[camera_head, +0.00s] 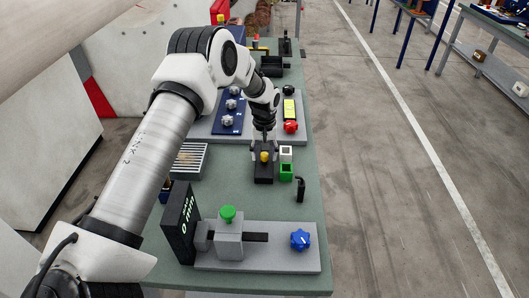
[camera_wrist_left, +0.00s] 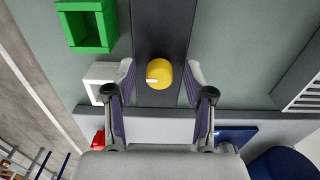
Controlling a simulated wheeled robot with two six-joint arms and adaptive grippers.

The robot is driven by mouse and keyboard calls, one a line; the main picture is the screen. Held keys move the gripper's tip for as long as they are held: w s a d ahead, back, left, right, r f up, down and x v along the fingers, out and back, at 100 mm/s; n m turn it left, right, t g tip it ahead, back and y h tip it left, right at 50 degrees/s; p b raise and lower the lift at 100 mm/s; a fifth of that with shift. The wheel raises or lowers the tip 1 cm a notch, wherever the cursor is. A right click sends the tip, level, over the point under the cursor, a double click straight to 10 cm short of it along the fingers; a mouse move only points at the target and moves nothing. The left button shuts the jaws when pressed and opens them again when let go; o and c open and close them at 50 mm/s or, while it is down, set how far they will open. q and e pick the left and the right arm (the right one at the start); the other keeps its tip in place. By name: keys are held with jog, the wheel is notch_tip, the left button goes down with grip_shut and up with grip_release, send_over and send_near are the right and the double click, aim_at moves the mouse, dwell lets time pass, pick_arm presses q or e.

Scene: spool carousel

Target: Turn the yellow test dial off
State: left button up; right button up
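The yellow test dial (camera_head: 264,157) sits on a small dark base (camera_head: 263,175) on the green bench. In the left wrist view the dial (camera_wrist_left: 159,73) is a round yellow knob with a white pointer mark toward its left edge. My left gripper (camera_head: 264,148) is right above the dial, pointing down. Its fingers (camera_wrist_left: 159,85) are apart, one on each side of the dial, with visible gaps between them and the knob. My right gripper is not in view.
Beside the dial stand a white box (camera_head: 286,153) and a green open box (camera_head: 286,172). A red knob (camera_head: 290,127), a blue knob (camera_head: 300,239) and a green-topped grey fixture (camera_head: 228,231) are on the bench (camera_head: 235,190). A slatted grey tray (camera_head: 189,159) lies left.

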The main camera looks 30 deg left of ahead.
aim_at(265, 154)
pick_arm(q)
jog(key=shift+w, duration=0.1)
notch_tip(265, 154, up, 12)
dwell(0.5)
jog(key=shift+r, duration=0.1)
